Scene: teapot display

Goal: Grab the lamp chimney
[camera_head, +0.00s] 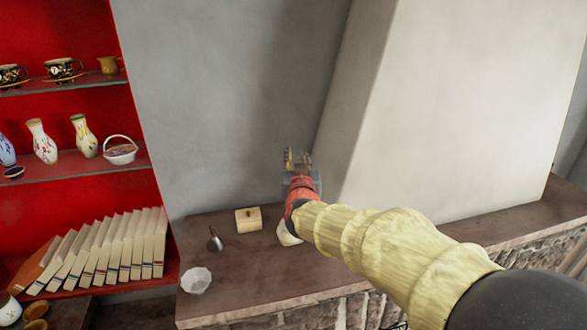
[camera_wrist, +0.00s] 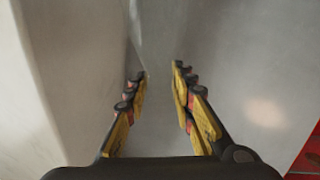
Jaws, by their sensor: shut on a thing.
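My gripper (camera_head: 298,160) is raised in front of the grey wall, above the brown stone ledge. In the wrist view its two yellow-and-black fingers (camera_wrist: 160,72) stand a little apart, closed on a clear, see-through thing. This is the glass lamp chimney (camera_wrist: 159,100), very faint against the grey wall.
The ledge (camera_head: 245,275) holds a cream lidded box (camera_head: 248,220), a small dark pointed object (camera_head: 215,240) and a white faceted bowl (camera_head: 196,280). A white object (camera_head: 287,235) is partly hidden by my arm. Red shelves with vases stand left; a pale slanted wall (camera_head: 450,100) rises right.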

